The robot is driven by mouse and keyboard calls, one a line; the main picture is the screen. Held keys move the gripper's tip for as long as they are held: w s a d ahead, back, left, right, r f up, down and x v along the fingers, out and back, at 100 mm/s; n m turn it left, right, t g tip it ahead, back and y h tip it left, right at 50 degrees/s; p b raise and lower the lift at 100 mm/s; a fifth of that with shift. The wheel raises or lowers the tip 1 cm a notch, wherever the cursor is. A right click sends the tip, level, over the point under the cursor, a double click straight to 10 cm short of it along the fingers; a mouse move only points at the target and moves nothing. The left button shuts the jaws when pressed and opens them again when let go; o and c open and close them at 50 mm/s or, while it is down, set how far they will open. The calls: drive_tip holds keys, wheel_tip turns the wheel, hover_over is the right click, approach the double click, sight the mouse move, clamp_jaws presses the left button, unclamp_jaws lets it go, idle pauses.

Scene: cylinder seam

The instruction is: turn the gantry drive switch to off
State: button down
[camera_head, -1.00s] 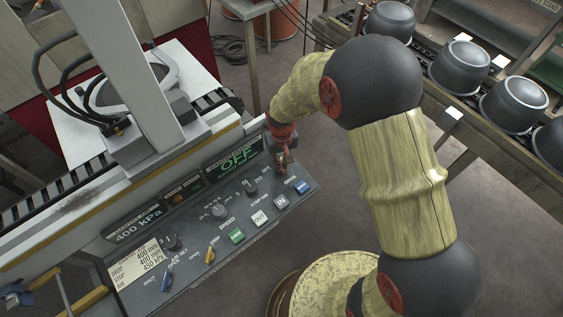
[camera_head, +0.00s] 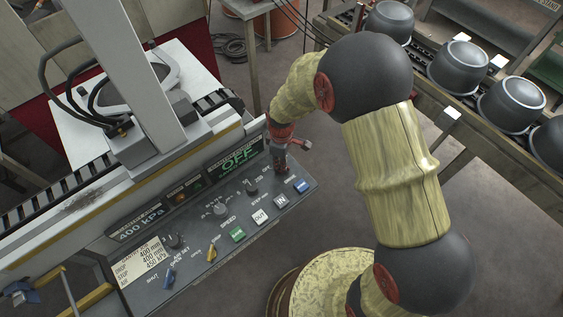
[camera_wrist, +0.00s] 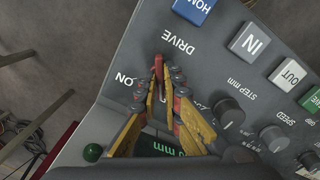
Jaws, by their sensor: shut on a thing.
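The gantry drive switch (camera_wrist: 158,66) is a small red lever on the grey panel, beside the DRIVE label in the wrist view. An ON label (camera_wrist: 126,79) stands to its left. My gripper (camera_wrist: 161,80) has its yellow fingers closed around the lever, hiding part of it. In the head view my gripper (camera_head: 281,166) reaches down to the panel's upper right end and covers the switch. A green display (camera_head: 239,156) on the panel reads OFF. I cannot tell the lever's exact angle.
The control panel (camera_head: 190,262) carries knobs, other levers and a row of push buttons; the blue button (camera_head: 302,186) is close to my gripper. A gantry column (camera_head: 130,70) rises at the left. Pots (camera_head: 458,65) stand on a conveyor at the right.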

drive_tip(key=shift+w+n, duration=0.1)
drive_tip(key=shift+n, duration=1)
drive_tip(key=c, duration=2)
unclamp_jaws()
drive_tip(key=shift+o, duration=0.2)
wheel_tip(320, 180, up, 12)
